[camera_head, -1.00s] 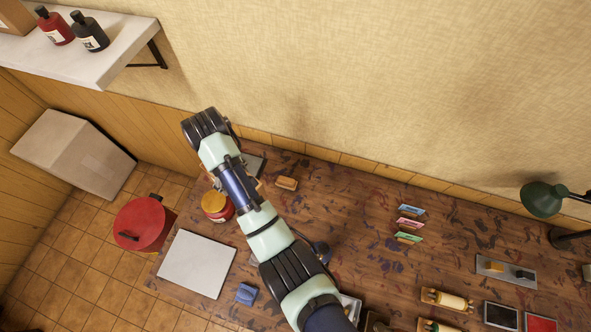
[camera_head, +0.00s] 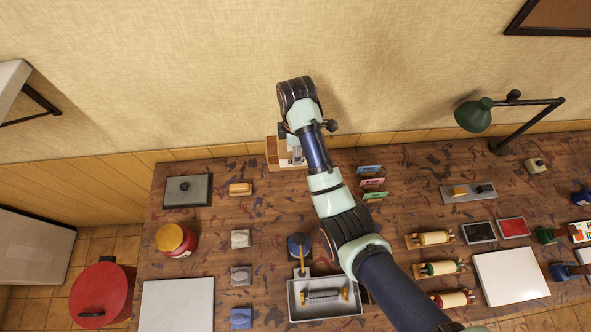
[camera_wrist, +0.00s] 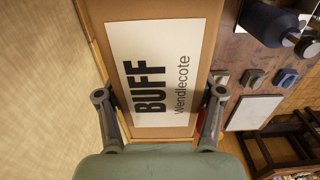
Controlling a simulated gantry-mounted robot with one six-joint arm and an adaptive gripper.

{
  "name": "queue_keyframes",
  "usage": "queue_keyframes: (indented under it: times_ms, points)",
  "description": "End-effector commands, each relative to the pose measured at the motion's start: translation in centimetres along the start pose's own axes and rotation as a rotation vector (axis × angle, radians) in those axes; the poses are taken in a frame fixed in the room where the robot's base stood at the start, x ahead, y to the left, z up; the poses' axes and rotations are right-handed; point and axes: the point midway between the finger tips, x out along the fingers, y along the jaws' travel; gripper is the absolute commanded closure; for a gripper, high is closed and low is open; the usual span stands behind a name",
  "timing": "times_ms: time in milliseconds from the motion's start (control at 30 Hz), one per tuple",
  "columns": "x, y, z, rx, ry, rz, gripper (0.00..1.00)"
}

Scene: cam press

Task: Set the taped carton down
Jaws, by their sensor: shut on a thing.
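A brown cardboard carton (camera_head: 272,153) shows in the head view near the back edge of the bench, by the wall, partly hidden behind my arm. In the wrist view the carton (camera_wrist: 205,30) fills the middle, with a white label (camera_wrist: 155,75) reading "BUFF Wendlecote". My gripper (camera_wrist: 160,100) is shut on the carton, one finger against each side. In the head view my gripper (camera_head: 293,155) is at the carton's right part. I cannot tell whether the carton's underside touches the bench. No tape can be made out.
Coloured cards (camera_head: 372,183) stand to the right of the carton. A metal tray (camera_head: 325,308) is at the front. A green lamp (camera_head: 474,116) stands at the back right.

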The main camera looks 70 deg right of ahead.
Motion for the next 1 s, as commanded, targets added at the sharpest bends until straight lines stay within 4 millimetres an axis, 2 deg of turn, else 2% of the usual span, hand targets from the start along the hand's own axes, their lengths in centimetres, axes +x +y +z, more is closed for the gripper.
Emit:
queue_keyframes:
  times_ms: [367, 433, 600, 700, 900, 1000]
  points:
    - [9.4, 0.0, -0.1, 0.000, 0.000, 0.002, 1.00]
    - [10.3, 0.0, -0.1, 0.000, 0.000, -0.001, 1.00]
    - [14.0, 0.0, -0.1, 0.001, 0.000, 0.000, 1.00]
    - [15.1, 0.0, -0.1, 0.001, 0.000, 0.002, 1.00]
    - [15.7, 0.1, -0.1, 0.001, 0.001, 0.003, 1.00]
    - [17.3, -0.1, -0.1, 0.001, 0.000, -0.001, 1.00]
